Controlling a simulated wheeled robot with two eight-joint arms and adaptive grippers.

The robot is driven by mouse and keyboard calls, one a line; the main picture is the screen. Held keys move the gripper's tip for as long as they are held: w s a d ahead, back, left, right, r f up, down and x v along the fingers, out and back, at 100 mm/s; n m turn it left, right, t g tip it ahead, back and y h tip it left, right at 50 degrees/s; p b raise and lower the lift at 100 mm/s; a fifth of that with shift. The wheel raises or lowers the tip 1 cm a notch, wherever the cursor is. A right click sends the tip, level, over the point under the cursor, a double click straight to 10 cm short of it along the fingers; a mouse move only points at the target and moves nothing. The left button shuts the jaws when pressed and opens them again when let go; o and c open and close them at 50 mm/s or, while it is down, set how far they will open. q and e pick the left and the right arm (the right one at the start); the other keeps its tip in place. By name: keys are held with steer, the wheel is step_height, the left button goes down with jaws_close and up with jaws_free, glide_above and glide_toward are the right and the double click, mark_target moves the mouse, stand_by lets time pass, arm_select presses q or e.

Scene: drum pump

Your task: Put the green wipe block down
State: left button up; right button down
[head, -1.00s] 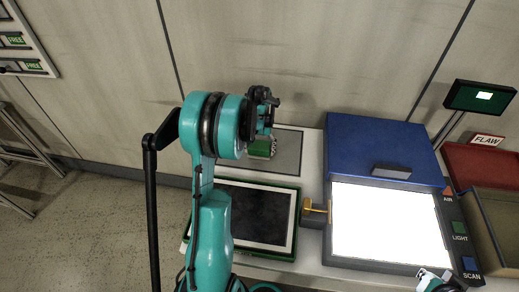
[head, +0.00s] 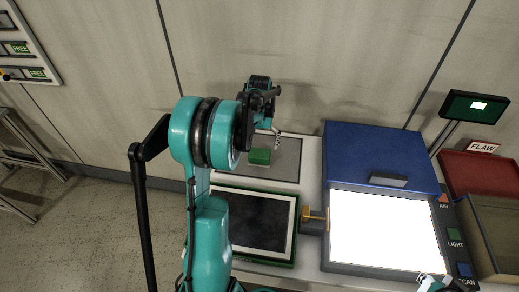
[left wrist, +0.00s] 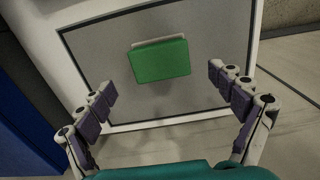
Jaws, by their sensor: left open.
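The green wipe block (head: 260,156) lies on the grey mat (head: 287,165) at the back of the bench. In the left wrist view the green wipe block (left wrist: 160,60) rests on the mat (left wrist: 100,45), with grey showing all around it. My left gripper (head: 276,134) is above the mat, partly hidden by its own arm. In the left wrist view my left gripper (left wrist: 163,82) is open, its fingers spread wide and apart from the block. Part of my right gripper (head: 432,283) shows at the bottom edge; its fingers are not clear.
A green-framed dark tray (head: 250,220) lies in front of the mat. A blue-lidded light box (head: 380,155) with a lit white panel (head: 383,230) stands to the right, a yellow-brown clamp (head: 313,215) at its left side. A red bin (head: 480,172) sits at the far right.

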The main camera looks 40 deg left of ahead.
mark_target(260, 154)
arm_select(q)
step_height(260, 154, up, 4)
steer(key=shift+p, duration=0.45)
steer(key=s+d+r+m+t, duration=0.1)
steer(key=s+d+r+m, duration=0.1)
steer(key=d+r, duration=0.45)
steer(key=s+d+m+t, duration=0.2)
steer(key=s+d+t, duration=0.1)
steer(key=s+d, duration=0.4)
steer(key=s+d+m+t, duration=0.1)
steer(key=s+d+t, duration=0.2)
steer(key=s+d, duration=0.4)
steer(key=d, duration=0.4)
steer(key=shift+d+m, duration=0.4)
